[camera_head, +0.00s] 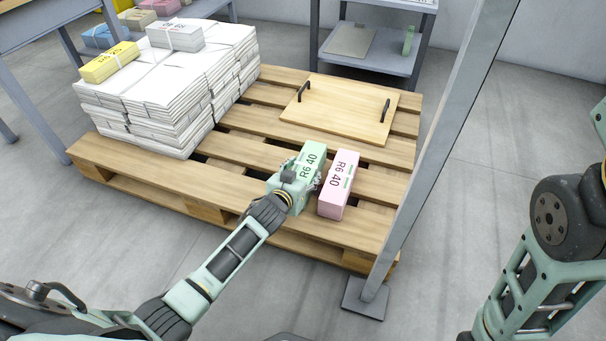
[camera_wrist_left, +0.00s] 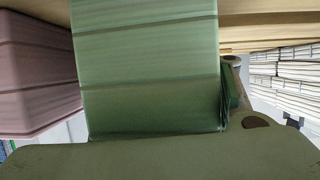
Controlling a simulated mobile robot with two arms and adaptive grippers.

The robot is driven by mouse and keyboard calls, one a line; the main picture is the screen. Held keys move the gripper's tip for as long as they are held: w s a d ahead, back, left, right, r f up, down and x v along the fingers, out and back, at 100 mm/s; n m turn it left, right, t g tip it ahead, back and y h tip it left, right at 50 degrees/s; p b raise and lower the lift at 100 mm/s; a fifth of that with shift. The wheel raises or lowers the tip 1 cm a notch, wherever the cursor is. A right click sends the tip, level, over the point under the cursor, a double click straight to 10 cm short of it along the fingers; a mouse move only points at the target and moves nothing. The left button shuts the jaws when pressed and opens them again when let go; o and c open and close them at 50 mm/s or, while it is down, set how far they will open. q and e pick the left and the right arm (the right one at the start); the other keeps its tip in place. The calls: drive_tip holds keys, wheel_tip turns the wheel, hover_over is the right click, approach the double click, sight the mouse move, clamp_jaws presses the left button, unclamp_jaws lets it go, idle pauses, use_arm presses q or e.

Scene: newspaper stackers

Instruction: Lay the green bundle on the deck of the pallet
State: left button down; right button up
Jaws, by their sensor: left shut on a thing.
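The green bundle (camera_head: 312,157), marked R6 40, is at the near right part of the pallet (camera_head: 240,192) in the head view. My left gripper (camera_head: 300,181) is shut on it from the near side. In the left wrist view the green bundle (camera_wrist_left: 148,70) fills the middle, close to the camera. I cannot tell whether its underside touches the deck slats. A pink bundle (camera_head: 339,183), also marked R6 40, stands just right of it on the deck; it shows at the left of the wrist view (camera_wrist_left: 35,75). My right gripper is out of view.
White newspaper stacks (camera_head: 165,85) with a yellow bundle (camera_head: 109,61) and a grey bundle (camera_head: 174,35) on top fill the pallet's left. A wooden board with two black handles (camera_head: 340,108) lies at the back right. A grey post (camera_head: 437,130) stands at the right edge.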

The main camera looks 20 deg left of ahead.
use_arm(q)
drive_tip(key=c, duration=0.8)
unclamp_jaws()
drive_tip(key=shift+w+r, duration=0.1)
drive_tip(key=shift+r, duration=0.15)
drive_tip(key=shift+c, duration=0.2)
drive_tip(key=shift+o, duration=1.3)
drive_tip(key=shift+f, duration=0.15)
drive_tip(key=shift+s+f, duration=0.2)
drive_tip(key=shift+f, duration=0.1)
drive_tip(key=v, duration=1.2)
drive_tip(key=shift+w+r, duration=0.15)
drive_tip(key=shift+r, duration=0.15)
